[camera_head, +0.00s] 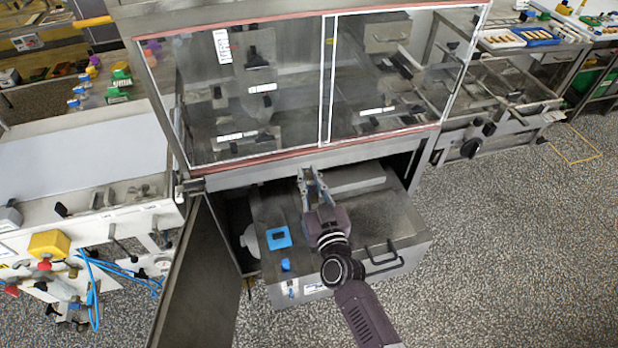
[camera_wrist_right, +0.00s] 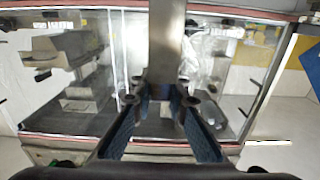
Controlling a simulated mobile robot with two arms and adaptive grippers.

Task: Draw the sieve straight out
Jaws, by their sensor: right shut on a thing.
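My right gripper (camera_head: 309,174) reaches up to the front edge of the machine, just below the glass doors and above the grey tank. In the right wrist view its two fingers (camera_wrist_right: 160,95) close on a flat grey metal strip (camera_wrist_right: 165,45), which I take to be the sieve's grip. The strip runs straight away from the fingers toward the top of that view. The rest of the sieve cannot be made out. In the head view my gripper and the machine's edge hide the held part. My left gripper is not in view.
The glass doors (camera_head: 250,95) above are shut. A grey tank (camera_head: 405,235) with a handle stands under my right arm. An open cabinet door (camera_head: 185,285) hangs to the left. The speckled floor (camera_head: 520,270) at right is clear.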

